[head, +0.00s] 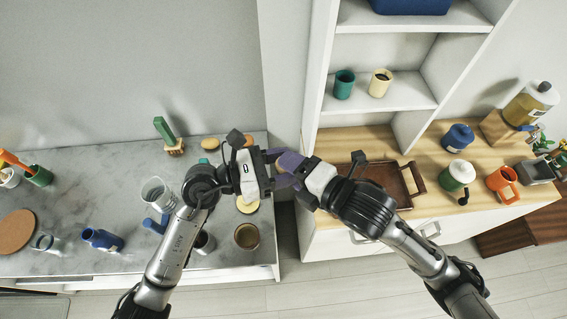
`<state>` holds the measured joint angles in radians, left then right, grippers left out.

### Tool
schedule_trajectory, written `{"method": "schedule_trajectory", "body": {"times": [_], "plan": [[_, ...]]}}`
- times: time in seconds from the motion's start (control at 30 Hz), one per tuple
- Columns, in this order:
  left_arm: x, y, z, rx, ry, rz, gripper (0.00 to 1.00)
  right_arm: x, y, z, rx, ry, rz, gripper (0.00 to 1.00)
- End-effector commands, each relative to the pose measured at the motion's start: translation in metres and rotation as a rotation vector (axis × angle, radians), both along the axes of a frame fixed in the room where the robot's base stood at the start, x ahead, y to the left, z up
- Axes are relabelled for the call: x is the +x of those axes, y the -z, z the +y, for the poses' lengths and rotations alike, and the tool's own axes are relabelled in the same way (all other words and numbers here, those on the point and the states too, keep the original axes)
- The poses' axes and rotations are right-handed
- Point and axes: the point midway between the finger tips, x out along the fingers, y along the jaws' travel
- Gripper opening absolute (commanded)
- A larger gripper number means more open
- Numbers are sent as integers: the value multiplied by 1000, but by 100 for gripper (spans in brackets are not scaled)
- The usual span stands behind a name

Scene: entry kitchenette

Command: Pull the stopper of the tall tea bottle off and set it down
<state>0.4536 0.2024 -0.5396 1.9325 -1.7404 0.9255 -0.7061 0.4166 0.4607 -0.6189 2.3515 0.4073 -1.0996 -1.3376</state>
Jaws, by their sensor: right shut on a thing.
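A purple object (290,160), which looks like part of the tall tea bottle, is between my two grippers over the gap between the marble counter and the wooden cabinet top. My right gripper (296,174) reaches in from the right and is shut on it. My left gripper (268,170) faces it from the left, very close; its fingertips are partly hidden, so I cannot tell whether they are open or touching. The stopper cannot be made out apart from the purple object.
On the wooden top are a brown tray (409,197), a green-and-white canister (457,175) and an orange mug (502,183). Bare marble lies at the left middle.

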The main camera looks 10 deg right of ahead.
Motion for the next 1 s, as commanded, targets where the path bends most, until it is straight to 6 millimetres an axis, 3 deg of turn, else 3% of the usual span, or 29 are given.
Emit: {"method": "schedule_trajectory", "body": {"times": [0.3,0.33,0.37,0.6,0.87,1.0], "plan": [[0,0,0,0,-2,0,19,0,0,0,0,-1,0,30],[1,0,1,0,-2,0,19,0,0,0,0,-1,0,60],[1,0,1,0,-2,0,15,0,0,0,0,-1,0,63],[0,0,0,0,-1,0,15,0,0,0,0,0,0,86],[0,0,0,0,0,0,15,1,0,-1,3,5,1,87],[0,0,0,0,0,0,15,10,1,-16,36,63,5,87]]}}
